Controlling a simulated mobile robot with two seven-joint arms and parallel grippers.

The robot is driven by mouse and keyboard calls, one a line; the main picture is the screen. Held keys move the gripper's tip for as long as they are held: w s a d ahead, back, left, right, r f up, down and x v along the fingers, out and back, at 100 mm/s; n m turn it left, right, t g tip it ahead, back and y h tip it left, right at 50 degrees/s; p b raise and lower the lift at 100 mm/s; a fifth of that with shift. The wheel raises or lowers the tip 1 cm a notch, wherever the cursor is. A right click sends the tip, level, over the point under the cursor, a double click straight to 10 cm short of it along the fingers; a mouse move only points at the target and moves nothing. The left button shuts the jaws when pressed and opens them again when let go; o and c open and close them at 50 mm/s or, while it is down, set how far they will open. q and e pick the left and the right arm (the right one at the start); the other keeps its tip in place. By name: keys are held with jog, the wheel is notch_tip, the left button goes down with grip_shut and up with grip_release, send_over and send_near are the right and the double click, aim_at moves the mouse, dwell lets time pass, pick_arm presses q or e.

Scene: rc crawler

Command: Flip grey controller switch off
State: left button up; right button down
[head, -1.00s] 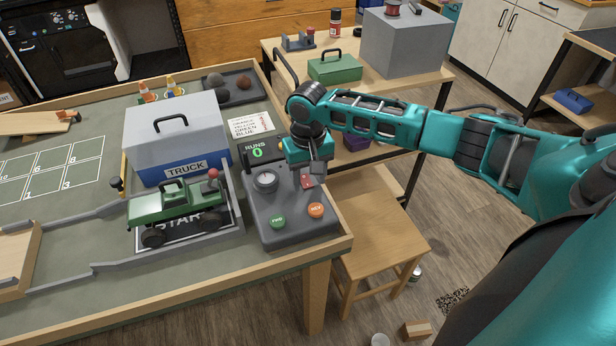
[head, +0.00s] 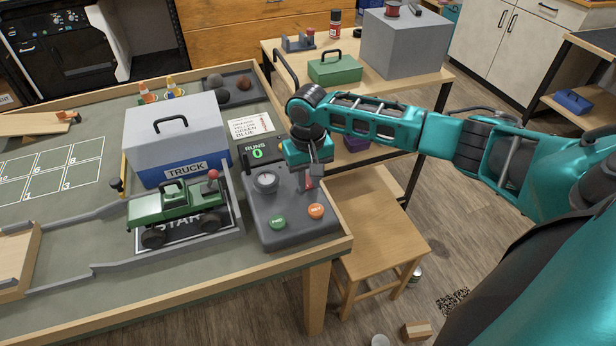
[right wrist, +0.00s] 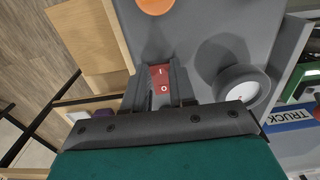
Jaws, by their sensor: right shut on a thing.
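The grey controller (head: 262,222) sits at the right front corner of the green-topped table. It carries a round knob (head: 265,181), a green button (head: 278,222), an orange button (head: 316,211) and a red rocker switch (head: 310,183). The switch also shows in the right wrist view (right wrist: 161,79), with I and O marks on its face. My right gripper (head: 308,175) points down over the switch, its fingers one on each side of it and shut on it. The fingers hide part of the switch. I cannot tell which way the rocker is tilted. My left gripper is not in view.
A green toy truck (head: 176,206) stands on a START pad left of the controller. Behind it is a blue and grey TRUCK box (head: 172,135). A RUNS display (head: 258,152) reads 0. A wooden stool (head: 375,225) stands right of the table.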

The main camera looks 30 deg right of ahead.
jog(key=shift+w+r+g, duration=0.15)
jog(key=shift+g, duration=0.15)
jog(key=shift+w+d+g+y, duration=0.1)
jog(key=shift+w+g+y, duration=0.05)
jog(key=shift+g, duration=0.45)
jog(key=shift+w+d+g+y, duration=0.1)
jog(key=shift+g+y, duration=0.05)
jog(key=shift+g, duration=0.45)
jog(key=c, duration=0.9)
grip_release()
jog(key=shift+a, duration=0.1)
jog(key=shift+r, duration=0.1)
jog(key=v, duration=1.2)
jog(key=shift+r, duration=0.35)
